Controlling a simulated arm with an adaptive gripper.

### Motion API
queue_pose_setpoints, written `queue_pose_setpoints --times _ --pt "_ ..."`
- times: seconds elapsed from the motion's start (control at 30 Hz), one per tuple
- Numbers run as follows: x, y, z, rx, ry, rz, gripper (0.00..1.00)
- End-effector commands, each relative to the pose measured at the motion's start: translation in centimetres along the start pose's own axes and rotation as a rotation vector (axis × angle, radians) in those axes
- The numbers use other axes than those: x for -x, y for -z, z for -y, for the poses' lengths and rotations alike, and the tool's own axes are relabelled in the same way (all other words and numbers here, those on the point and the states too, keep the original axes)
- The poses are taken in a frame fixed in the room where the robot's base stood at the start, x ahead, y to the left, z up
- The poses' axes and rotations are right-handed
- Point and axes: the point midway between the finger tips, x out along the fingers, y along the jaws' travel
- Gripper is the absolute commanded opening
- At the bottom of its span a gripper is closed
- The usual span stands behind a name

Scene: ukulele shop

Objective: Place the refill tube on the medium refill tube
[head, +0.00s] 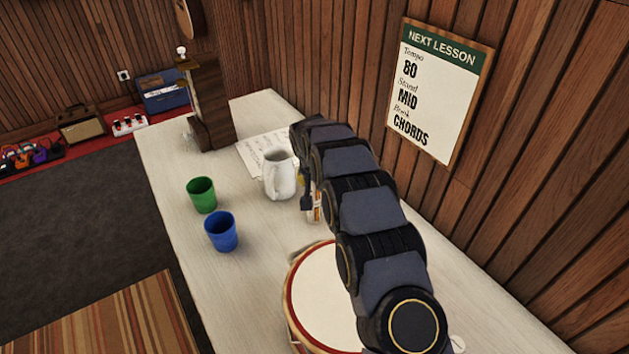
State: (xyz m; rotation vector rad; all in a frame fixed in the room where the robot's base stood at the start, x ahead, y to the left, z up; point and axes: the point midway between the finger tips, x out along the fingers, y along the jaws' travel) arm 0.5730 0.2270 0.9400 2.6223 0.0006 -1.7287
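My arm reaches away across the pale counter, and its links hide most of my gripper (306,201). One dark finger shows just right of the white pitcher, and I cannot see how the fingers stand. A small clear tube with orange inside (315,213) shows beside the finger, low near the counter and partly hidden by my arm. I cannot tell whether it is held, or whether it is the refill tube or the medium refill tube. A small yellow bit (300,181) shows between the pitcher and my arm. No second tube is clearly visible.
A white pitcher (279,176) stands close left of my gripper. A green cup (202,195) and a blue cup (221,231) stand further left. A round red-rimmed drum (318,300) is in front. Paper sheets (258,146) and a wooden stand (208,100) are behind.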

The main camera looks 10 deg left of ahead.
Motion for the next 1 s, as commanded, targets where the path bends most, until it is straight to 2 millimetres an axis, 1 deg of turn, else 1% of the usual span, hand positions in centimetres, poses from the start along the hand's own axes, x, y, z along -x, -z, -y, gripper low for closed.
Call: queue_pose_setpoints --times 0.23,0.27,0.3,0.6,0.73,0.87,1.0 --pt "-0.3 -0.1 -0.1 -0.001 0.000 0.000 0.03" --pt "-0.3 -0.1 0.0 -0.002 0.000 0.000 0.49" --pt "-0.2 -0.1 0.0 -0.002 0.000 0.000 0.61" --pt "-0.2 -0.1 0.0 -0.002 0.000 0.000 0.61" --pt "0.5 0.1 0.0 -0.001 0.000 0.000 0.61" --pt "2.4 0.1 -0.1 -0.003 0.000 -0.001 0.61" --pt "5.3 0.1 -0.1 -0.003 0.000 -0.001 0.61"
